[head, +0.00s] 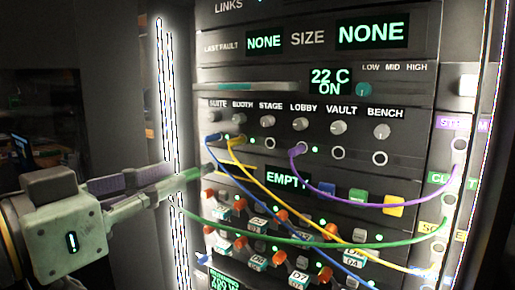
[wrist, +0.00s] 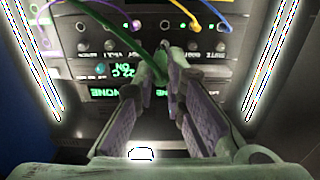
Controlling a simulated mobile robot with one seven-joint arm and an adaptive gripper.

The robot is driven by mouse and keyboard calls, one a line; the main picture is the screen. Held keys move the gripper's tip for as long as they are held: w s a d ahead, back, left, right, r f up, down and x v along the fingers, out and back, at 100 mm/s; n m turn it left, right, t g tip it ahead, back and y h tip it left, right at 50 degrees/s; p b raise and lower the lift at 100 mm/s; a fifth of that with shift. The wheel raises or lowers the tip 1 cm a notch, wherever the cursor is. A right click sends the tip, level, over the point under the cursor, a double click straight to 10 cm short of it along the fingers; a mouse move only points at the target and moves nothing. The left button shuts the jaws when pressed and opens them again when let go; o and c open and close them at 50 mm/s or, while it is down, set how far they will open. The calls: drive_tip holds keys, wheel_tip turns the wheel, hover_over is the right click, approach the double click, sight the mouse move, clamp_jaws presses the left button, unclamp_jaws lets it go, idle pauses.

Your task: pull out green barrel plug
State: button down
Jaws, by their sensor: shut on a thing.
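My gripper (head: 182,178) is at the left of the panel in the head view, its fingers reaching right. It is shut on the green barrel plug (head: 194,174), which shows as a small green piece at the fingertips. In the wrist view, my gripper (wrist: 165,75) has green (wrist: 161,62) between its two fingers. The green cable (head: 290,240) hangs from near the fingertips in a long sag to the right-hand side of the panel. The plug's tip is hard to make out, and I cannot tell whether it touches the panel. The wrist view shows the panel upside down.
A blue cable (head: 260,205), a yellow cable (head: 262,185) and a purple cable (head: 318,190) run from the jack row to the right side. Knobs (head: 267,121) sit above the jacks. Orange switches (head: 281,215) fill the lower panel. Open space lies left of the panel.

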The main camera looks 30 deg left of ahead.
drive_tip(key=shift+s, duration=0.4)
drive_tip(key=shift+w, duration=0.15)
drive_tip(key=w, duration=1.3)
